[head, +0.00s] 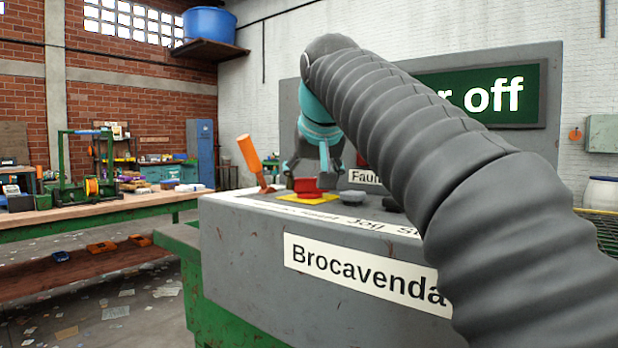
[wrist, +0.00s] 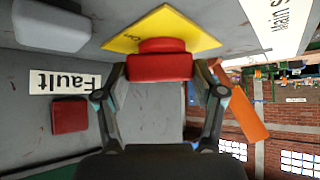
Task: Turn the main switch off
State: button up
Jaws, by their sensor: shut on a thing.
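My gripper (head: 309,176) is over the grey console, its fingers on either side of a red button (wrist: 160,68) and shut on it. The red button (head: 306,186) sits on a yellow plate (wrist: 121,40). An orange lever (head: 250,154) stands tilted on the console, left of my gripper. In the wrist view the orange lever (wrist: 247,115) is to the right, outside my right-hand finger; its base is partly hidden there. The contact at the fingertips is small in view.
The grey console (head: 230,222) carries a "Brocavenda" label (head: 360,270). A grey button (head: 354,197) is right of the red one. A red square (wrist: 70,115) lies by a "Fault" label (wrist: 64,82). A green sign (head: 500,95) ends in "r off". A workbench (head: 120,208) stands left.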

jog(key=n+y, duration=0.1)
jog(key=n, duration=0.1)
jog(key=n+g+y, duration=0.1)
jog(key=n+y, duration=0.1)
jog(key=shift+w+d, duration=0.15)
jog(key=shift+d, duration=0.05)
jog(key=shift+w+n+g+y, duration=0.1)
jog(key=shift+n+g+y, duration=0.5)
jog(key=shift+n, duration=0.5)
jog(key=shift+n+g+y, duration=0.5)
jog(key=shift+n+y, duration=0.2)
jog(key=shift+n, duration=0.4)
jog(key=o, duration=1.1)
jog(key=shift+d, duration=0.15)
jog(key=shift+o, duration=0.2)
